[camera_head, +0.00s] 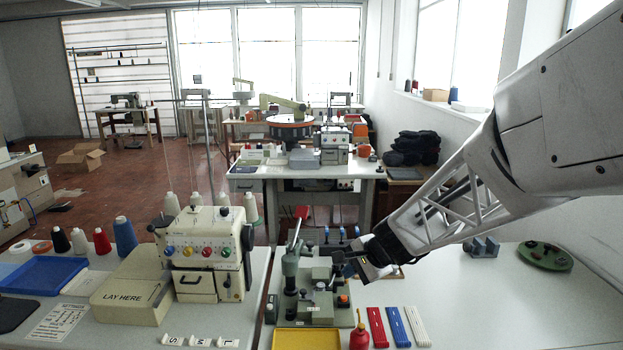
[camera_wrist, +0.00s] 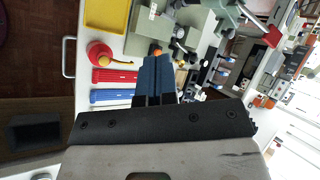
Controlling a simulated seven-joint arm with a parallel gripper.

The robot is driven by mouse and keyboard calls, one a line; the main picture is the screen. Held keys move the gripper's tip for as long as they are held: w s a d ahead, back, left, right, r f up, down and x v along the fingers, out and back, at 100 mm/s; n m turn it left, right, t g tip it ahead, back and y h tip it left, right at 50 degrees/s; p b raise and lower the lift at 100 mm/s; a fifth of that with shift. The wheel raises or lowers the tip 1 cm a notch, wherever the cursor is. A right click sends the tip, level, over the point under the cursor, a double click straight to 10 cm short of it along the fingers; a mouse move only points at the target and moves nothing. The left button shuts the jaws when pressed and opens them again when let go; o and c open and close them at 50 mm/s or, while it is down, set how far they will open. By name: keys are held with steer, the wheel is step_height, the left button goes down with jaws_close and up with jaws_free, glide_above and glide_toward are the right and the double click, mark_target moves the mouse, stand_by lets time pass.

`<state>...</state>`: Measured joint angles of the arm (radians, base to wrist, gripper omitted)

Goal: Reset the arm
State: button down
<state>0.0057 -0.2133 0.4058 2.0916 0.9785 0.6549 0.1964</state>
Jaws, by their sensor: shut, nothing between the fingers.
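My gripper (camera_head: 345,260) is at the end of the white arm that comes in from the right in the head view. It hangs in the air just right of the green buttonhole machine (camera_head: 318,305). In the wrist view the dark fingers of my gripper (camera_wrist: 158,62) lie side by side, shut and empty. The machine also shows in the wrist view (camera_wrist: 150,30), beyond the fingertips. Whether the fingers touch it cannot be told.
A yellow tray (camera_head: 305,339), a red oil can (camera_head: 359,337), and red (camera_head: 377,326), blue (camera_head: 398,326) and white (camera_head: 417,325) strips lie along the front. A beige sewing machine (camera_head: 205,255) stands left. Grey blocks (camera_head: 482,247) and a green plate (camera_head: 545,256) lie right. The right tabletop's middle is clear.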

steer(key=s+d+r+n+h, duration=0.2)
steer(key=s+d+n, duration=0.1)
steer(key=s, duration=0.7)
steer(key=s+d+r+n+g+h, duration=0.1)
steer(key=s+d+r+n+h, duration=0.1)
steer(key=s, duration=0.9)
steer(key=s+d+r+n+g+h, duration=0.1)
steer(key=s+d+r+n+h, duration=0.1)
steer(key=s, duration=0.8)
steer(key=d+r+n, duration=0.1)
steer(key=d+n, duration=0.1)
steer(key=n, duration=0.1)
steer(key=shift+s+n, duration=0.3)
steer(key=shift+s, duration=0.05)
